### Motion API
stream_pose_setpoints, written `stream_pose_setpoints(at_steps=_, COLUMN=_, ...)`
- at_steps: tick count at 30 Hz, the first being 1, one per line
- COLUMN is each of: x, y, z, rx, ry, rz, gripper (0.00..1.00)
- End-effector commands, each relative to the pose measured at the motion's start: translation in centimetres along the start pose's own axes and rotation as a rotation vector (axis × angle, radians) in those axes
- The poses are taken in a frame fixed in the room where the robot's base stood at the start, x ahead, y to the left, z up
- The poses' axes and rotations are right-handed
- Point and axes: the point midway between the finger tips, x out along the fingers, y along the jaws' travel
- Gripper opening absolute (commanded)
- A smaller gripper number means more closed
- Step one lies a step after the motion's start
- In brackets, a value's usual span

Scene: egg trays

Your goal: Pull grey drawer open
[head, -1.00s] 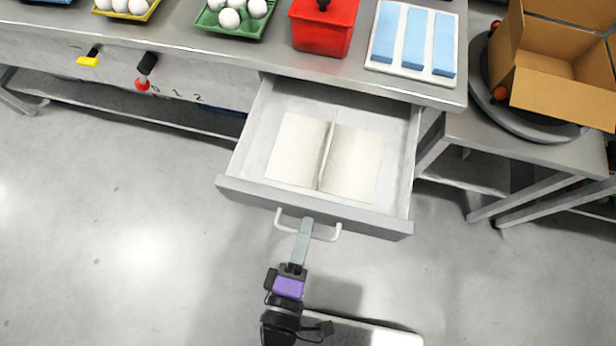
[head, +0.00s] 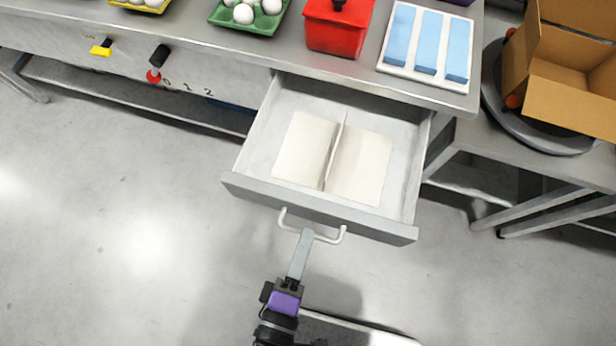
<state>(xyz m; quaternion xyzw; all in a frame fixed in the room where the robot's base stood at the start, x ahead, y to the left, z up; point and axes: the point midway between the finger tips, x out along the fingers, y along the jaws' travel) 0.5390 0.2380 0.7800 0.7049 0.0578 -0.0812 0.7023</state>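The grey drawer (head: 300,200) stands pulled out from under the metal table, with its inside in view. A pale open booklet (head: 310,157) or divided sheet lies in it. The white bar handle (head: 325,239) is on the drawer's front face. My gripper (head: 306,234) reaches up from below, and its fingertips meet the handle at about its middle. The fingers are seen from above as one narrow grey strip, so I cannot tell whether they are closed on the bar.
The metal table (head: 230,52) carries a green egg tray (head: 262,24), a red box (head: 337,28) and a white tray with blue bars (head: 382,62). A cardboard box (head: 570,95) stands on a side table at right. The floor (head: 120,200) at left is clear.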

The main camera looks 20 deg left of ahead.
Motion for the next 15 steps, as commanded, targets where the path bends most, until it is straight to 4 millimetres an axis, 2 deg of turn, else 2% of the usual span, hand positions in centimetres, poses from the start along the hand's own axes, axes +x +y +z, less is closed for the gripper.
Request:
stream_pose_setpoints(at_steps=3, x=-2.1, y=-0.1, z=0.0, rx=-0.001, ry=0.002, rz=-0.002, gripper=0.2)
stream_pose_setpoints(at_steps=7, x=-3.9, y=-0.1, z=0.0, rx=-0.001, ry=0.001, rz=0.0, gripper=0.2)
stream_pose_setpoints(at_steps=15, x=-5.2, y=-0.1, z=0.0, rx=0.0, ry=0.0, rz=0.0, gripper=0.2)
